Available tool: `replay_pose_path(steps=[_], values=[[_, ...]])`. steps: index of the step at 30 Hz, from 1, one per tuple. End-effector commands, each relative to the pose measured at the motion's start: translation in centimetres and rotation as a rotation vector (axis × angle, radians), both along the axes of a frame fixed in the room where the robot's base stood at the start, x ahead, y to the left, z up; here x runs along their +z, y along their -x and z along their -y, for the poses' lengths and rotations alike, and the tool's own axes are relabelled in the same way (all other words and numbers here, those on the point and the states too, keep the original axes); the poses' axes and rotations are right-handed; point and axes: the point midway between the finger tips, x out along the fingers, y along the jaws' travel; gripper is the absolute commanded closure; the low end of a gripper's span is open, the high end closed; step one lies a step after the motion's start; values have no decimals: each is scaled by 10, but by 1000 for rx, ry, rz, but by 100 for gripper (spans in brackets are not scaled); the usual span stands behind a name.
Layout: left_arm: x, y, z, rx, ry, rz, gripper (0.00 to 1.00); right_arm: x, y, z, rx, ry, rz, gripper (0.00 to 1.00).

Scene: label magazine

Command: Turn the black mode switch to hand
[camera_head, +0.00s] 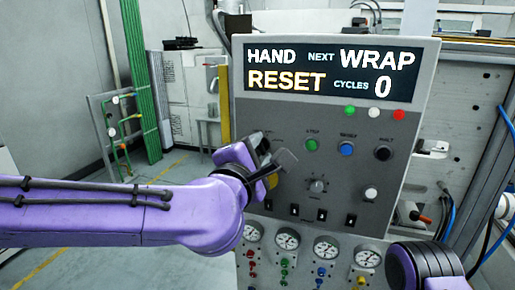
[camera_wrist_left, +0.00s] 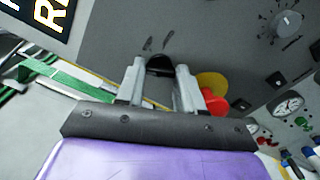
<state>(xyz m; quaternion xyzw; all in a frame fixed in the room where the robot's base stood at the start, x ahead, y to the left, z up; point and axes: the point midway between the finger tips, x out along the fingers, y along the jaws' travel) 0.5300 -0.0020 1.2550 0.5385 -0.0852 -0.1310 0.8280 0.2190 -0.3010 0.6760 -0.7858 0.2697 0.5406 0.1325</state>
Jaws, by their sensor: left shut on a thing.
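The black mode switch (camera_wrist_left: 160,64) sits on the grey panel between my left fingertips in the left wrist view. Two small dark marks show on the panel above it. My left gripper (camera_wrist_left: 160,72) is shut on the switch, one finger on each side. In the head view my left gripper (camera_head: 277,163) is at the left part of the panel and hides the switch. The display (camera_head: 330,73) reads HAND, NEXT WRAP, RESET and CYCLES 0. My right gripper does not show; only a part of my right arm is at the lower right.
A red button on a yellow base (camera_wrist_left: 212,88) is close beside my left finger. Green, blue and black buttons (camera_head: 347,149), a grey knob (camera_head: 317,186), small black switches and several gauges (camera_head: 326,247) are on the panel. Blue cables hang at the right.

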Motion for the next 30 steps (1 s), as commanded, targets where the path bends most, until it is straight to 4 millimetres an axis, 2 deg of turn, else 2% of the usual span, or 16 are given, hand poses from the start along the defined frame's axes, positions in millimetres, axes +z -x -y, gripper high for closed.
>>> replay_pose_path(steps=[16, 17, 18, 19, 27, 30], values=[[-1, 0, 0, -1, -25, 8, 94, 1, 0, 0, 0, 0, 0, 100], [-1, 0, 0, -1, -25, 8, 54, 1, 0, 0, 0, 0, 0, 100], [-1, 0, 0, -1, -25, 8, 41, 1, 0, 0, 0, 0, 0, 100], [-1, 0, 0, -1, -25, 8, 38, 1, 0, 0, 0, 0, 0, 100], [0, 1, 0, -1, -24, 8, 38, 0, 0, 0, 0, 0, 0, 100], [-1, 11, -3, -1, -22, 9, 38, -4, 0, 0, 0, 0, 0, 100]])
